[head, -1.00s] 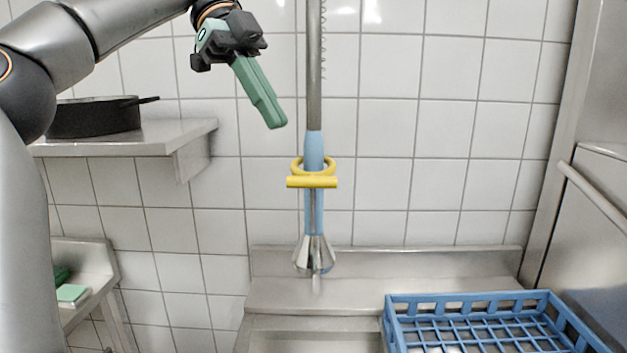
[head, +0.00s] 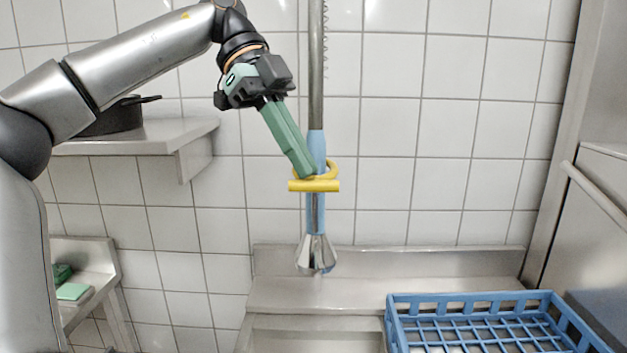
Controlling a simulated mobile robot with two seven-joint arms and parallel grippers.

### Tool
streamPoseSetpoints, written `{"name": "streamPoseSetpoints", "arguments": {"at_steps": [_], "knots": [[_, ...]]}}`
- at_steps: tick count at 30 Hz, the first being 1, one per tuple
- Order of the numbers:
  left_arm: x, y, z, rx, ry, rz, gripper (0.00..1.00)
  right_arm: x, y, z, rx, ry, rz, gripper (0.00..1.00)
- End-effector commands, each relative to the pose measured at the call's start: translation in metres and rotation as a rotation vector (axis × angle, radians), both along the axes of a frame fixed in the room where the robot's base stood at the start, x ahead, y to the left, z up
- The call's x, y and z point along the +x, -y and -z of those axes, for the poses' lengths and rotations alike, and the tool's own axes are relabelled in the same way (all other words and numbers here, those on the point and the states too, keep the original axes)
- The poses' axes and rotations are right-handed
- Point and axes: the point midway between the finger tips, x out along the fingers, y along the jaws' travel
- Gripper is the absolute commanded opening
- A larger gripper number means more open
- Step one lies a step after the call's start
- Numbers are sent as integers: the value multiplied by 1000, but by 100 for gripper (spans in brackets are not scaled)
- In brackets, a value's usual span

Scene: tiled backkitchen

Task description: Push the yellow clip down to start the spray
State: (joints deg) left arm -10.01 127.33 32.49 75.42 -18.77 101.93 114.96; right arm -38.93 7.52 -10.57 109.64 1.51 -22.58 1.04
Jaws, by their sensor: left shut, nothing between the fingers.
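The yellow clip (head: 314,186) is a ring with a crossbar around the blue handle of the spray (head: 316,215). The spray hangs upright on a grey pipe, with its metal head (head: 316,255) at the bottom above the sink. No water shows from it. My left gripper (head: 308,172) comes in from the upper left with its green fingers shut and empty. The fingertips are at the clip, just above its crossbar, and hide part of the ring. I cannot tell whether they touch it. My right gripper is not in view.
A blue crate (head: 455,303) stands at the lower right beside the sink (head: 315,335). A black pan (head: 112,118) sits on the wall shelf (head: 150,147) behind my left arm. A green sponge (head: 73,291) lies at the lower left. Space right of the spray is clear.

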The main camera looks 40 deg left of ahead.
Motion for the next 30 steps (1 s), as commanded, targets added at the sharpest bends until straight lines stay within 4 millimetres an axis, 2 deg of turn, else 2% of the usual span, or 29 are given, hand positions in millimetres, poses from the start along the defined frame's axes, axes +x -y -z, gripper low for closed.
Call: {"name": "streamPoseSetpoints", "arguments": {"at_steps": [11,21,27,30], "knots": [[0,0,2,0,-1,1,0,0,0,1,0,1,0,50],[0,0,38,1,-2,-1,0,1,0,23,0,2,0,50],[0,0,34,2,-2,0,0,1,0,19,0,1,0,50],[-1,-5,29,1,-1,0,0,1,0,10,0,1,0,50]]}}
